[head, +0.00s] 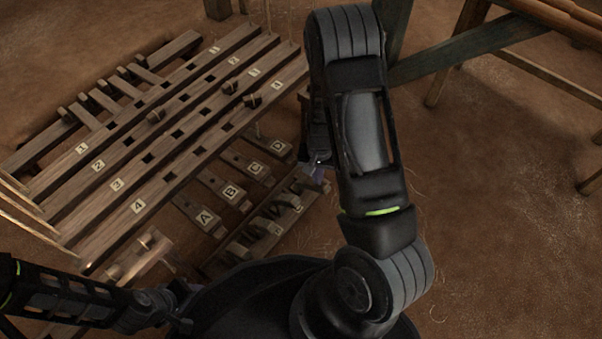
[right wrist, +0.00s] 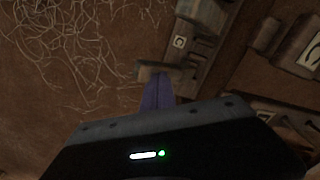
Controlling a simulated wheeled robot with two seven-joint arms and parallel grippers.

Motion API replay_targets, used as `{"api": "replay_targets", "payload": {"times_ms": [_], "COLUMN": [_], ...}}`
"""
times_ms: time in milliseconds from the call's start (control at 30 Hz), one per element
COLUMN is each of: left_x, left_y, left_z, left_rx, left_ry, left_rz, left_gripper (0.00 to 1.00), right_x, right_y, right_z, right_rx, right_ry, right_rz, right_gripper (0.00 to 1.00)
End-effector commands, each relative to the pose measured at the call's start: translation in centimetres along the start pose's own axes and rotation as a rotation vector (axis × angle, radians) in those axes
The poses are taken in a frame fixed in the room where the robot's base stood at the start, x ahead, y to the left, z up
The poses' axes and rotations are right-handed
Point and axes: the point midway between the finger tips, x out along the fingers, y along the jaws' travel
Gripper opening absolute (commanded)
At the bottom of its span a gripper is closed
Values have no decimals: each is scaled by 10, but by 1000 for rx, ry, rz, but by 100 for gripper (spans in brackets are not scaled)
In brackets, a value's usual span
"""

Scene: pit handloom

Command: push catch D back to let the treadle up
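Treadle D (head: 278,146) is the rightmost of the lettered treadles, beside C (head: 255,168). A lettered treadle end that appears to be D (right wrist: 182,42) shows at the top of the right wrist view. A small wooden crosspiece (right wrist: 152,71), apparently catch D, lies just beyond its end. My right gripper (right wrist: 158,88) has its purple fingers together with nothing visible between them. Its tips are at the crosspiece, seemingly touching it. In the head view my right gripper (head: 319,174) is partly hidden by my arm. My left gripper (head: 181,318) is low at the left, its fingers unclear.
Treadles A (head: 204,217) and B (head: 230,192) lie left of C, with a catch rail (head: 215,267) near their ends. Long numbered bars (head: 137,207) cross above at the left. A wooden frame (head: 470,42) stands at the upper right. Bare earth lies at the right.

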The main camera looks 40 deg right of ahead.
Motion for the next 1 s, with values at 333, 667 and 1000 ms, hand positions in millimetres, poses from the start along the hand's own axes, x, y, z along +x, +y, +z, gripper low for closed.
{"api": "replay_targets", "payload": {"times_ms": [333,667,1000], "left_x": [-7,-33,-54], "left_y": [2,12,20], "left_z": [5,4,-1], "left_rx": [4,5,2], "left_ry": [-14,-17,-8], "left_rz": [-1,1,0], "left_gripper": [36,36,36], "right_x": [-8,-36,-60], "right_y": [2,9,17], "right_z": [1,5,10], "right_rx": [1,2,1], "right_ry": [0,0,0], "right_rz": [0,0,0], "right_gripper": [0,0,0]}}
